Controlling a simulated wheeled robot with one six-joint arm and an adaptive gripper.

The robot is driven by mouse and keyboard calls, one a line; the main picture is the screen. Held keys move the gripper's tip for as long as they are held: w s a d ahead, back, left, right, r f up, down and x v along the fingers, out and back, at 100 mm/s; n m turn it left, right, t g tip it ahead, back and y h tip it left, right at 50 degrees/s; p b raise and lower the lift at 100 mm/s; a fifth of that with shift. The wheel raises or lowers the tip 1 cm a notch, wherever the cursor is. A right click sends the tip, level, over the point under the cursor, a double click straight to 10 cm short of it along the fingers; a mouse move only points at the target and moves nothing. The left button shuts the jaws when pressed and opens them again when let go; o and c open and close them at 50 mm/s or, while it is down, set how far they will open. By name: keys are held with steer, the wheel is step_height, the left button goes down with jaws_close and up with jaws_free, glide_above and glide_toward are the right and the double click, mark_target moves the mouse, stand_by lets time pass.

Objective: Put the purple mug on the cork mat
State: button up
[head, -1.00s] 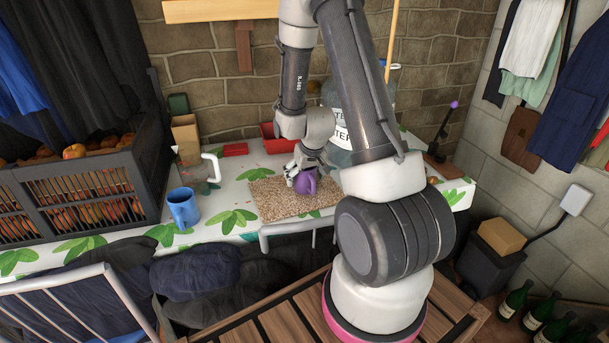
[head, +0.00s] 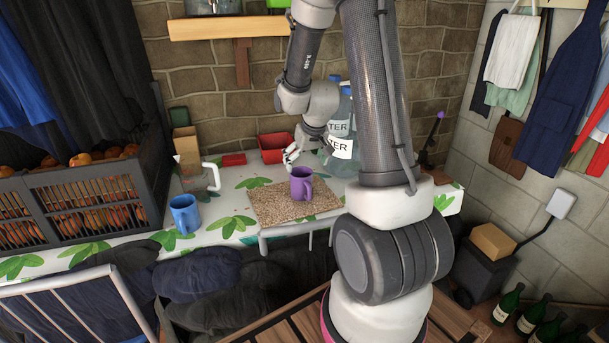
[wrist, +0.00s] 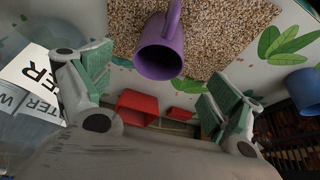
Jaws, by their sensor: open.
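The purple mug (head: 301,183) stands upright on the speckled brown cork mat (head: 268,203) on the table. In the wrist view the mug (wrist: 160,52) shows its open rim and its handle, with the mat (wrist: 222,40) under it. My gripper (head: 290,155) is above and behind the mug, apart from it. In the wrist view its two green-padded fingers (wrist: 150,92) are wide apart with nothing between them.
A blue mug (head: 184,213) and a clear jug (head: 207,172) stand left of the mat. A red bin (head: 275,148) and a red block (head: 233,160) are behind. Large water bottles (head: 342,150) stand to the right.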

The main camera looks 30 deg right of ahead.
steer(key=s+a+r, duration=0.5)
steer(key=s+r, duration=0.4)
steer(key=r, duration=0.4)
steer(key=s+a+r+n, duration=0.1)
steer(key=s+a+r, duration=0.1)
steer(key=s, duration=0.7)
steer(key=s+a+r+n, duration=0.1)
steer(key=s+r, duration=0.3)
steer(key=s, duration=0.5)
steer(key=shift+a+r+y, duration=0.25)
steer(key=shift+a+y, duration=0.15)
steer(key=shift+a, duration=0.5)
